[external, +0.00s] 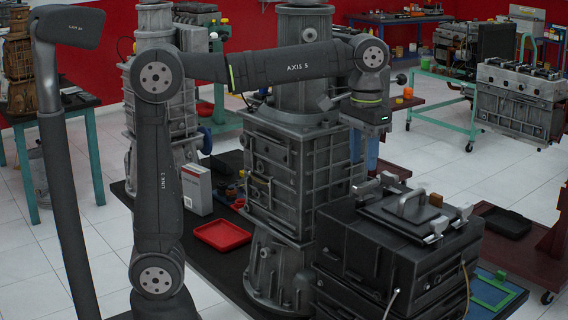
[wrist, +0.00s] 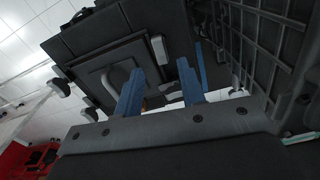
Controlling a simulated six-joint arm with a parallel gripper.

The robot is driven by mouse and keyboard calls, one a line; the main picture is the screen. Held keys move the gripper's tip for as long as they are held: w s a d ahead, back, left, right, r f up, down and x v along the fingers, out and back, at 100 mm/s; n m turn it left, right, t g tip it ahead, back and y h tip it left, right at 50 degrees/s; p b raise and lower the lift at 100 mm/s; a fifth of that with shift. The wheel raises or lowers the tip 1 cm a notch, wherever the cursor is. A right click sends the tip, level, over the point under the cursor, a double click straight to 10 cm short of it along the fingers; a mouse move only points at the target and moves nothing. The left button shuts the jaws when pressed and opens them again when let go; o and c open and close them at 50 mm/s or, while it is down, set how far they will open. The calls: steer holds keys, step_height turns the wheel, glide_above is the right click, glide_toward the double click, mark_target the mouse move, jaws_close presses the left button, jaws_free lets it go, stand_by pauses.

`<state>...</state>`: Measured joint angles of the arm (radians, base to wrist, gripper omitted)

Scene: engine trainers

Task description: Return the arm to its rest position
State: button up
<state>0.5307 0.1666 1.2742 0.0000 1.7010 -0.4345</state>
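My gripper (external: 364,160) points down at the end of my raised, bent arm, beside the tall grey engine block and above the dark case with a handle. Its blue fingers also show in the wrist view (wrist: 161,70). They stand apart with nothing held between them. The gripper appears clear of the surfaces around it, though its fingertips are partly hard to make out in the external view.
The tall grey engine block (external: 290,180) stands close left of the gripper. The dark case (external: 385,262) with its handle (external: 412,203) is below right.

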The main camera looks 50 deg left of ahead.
mark_target(362, 184)
step_height(362, 184, down, 6)
steer(key=shift+f, duration=0.1)
stand_by(0.4)
step_height(362, 184, up, 18)
step_height(362, 184, down, 18)
steer(key=shift+f, duration=0.1)
steer(key=m, duration=0.5)
steer(key=shift+r+m, duration=0.2)
steer(key=shift+m, duration=0.1)
steer(key=m, duration=0.5)
stand_by(0.6)
steer(key=shift+m, duration=0.3)
